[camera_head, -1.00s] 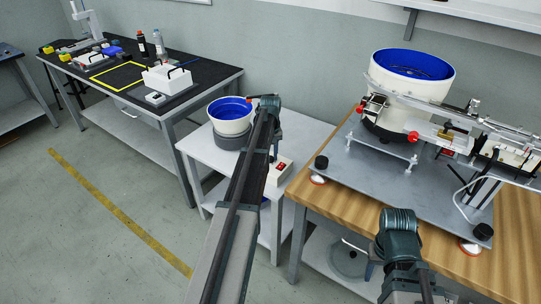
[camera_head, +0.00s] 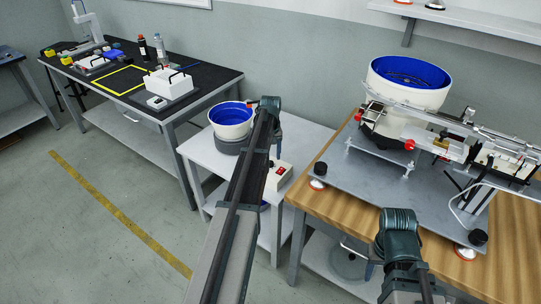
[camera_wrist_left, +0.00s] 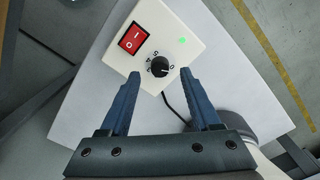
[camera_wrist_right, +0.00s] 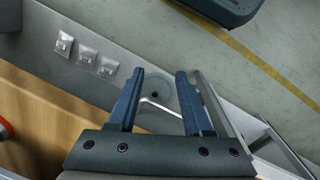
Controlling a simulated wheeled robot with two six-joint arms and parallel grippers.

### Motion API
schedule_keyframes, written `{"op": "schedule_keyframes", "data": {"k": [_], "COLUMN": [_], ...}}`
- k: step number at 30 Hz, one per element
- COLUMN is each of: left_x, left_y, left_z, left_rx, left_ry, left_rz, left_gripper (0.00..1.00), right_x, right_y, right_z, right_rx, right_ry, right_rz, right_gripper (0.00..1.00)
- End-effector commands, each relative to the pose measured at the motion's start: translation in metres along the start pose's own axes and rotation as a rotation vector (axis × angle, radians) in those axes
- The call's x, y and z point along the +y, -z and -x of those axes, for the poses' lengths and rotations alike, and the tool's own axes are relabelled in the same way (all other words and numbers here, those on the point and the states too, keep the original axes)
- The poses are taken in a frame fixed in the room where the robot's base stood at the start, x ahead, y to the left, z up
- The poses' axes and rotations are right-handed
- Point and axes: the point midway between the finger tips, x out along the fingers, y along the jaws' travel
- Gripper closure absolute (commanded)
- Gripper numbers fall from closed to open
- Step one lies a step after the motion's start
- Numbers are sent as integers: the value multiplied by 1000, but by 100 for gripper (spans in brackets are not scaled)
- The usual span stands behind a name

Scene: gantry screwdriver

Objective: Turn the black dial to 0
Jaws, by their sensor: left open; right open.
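The black dial (camera_wrist_left: 158,67) is a small round knob on a white control box (camera_wrist_left: 178,35), with printed numbers around it. A pale mark shows on its right side, near the 0; its exact setting is too small to read. The box also shows in the head view (camera_head: 281,171), on the small grey table. My left gripper (camera_wrist_left: 161,74) is open, its fingertips on either side of the dial in the left wrist view, with nothing between them visibly gripped. In the head view its fingers are hidden by my arm. My right gripper (camera_wrist_right: 160,74) is open and empty.
A wooden bench (camera_head: 330,208) with a larger feeder (camera_head: 405,90) is at right.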

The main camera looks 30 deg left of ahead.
Motion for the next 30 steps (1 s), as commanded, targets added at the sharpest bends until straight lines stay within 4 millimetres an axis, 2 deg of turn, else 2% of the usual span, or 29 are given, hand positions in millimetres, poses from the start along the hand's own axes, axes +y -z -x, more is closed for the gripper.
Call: {"op": "schedule_keyframes", "data": {"k": [1, 18, 24, 30], "left_x": [0, 0, 0, 0], "left_y": [0, 0, 0, 0], "left_z": [14, 99, 112, 112], "left_rx": [0, 0, 0, 0], "left_ry": [0, 0, 0, 0], "left_rz": [0, 0, 0, 0], "left_gripper": [36, 36, 36, 36], "right_x": [1, 9, 11, 11], "right_y": [-1, -6, -7, -6], "right_z": [14, 98, 111, 111], "right_rx": [0, 0, 0, 0], "right_ry": [0, 0, 0, 0], "right_rz": [0, -1, -1, -1], "right_gripper": [50, 50, 50, 50]}}
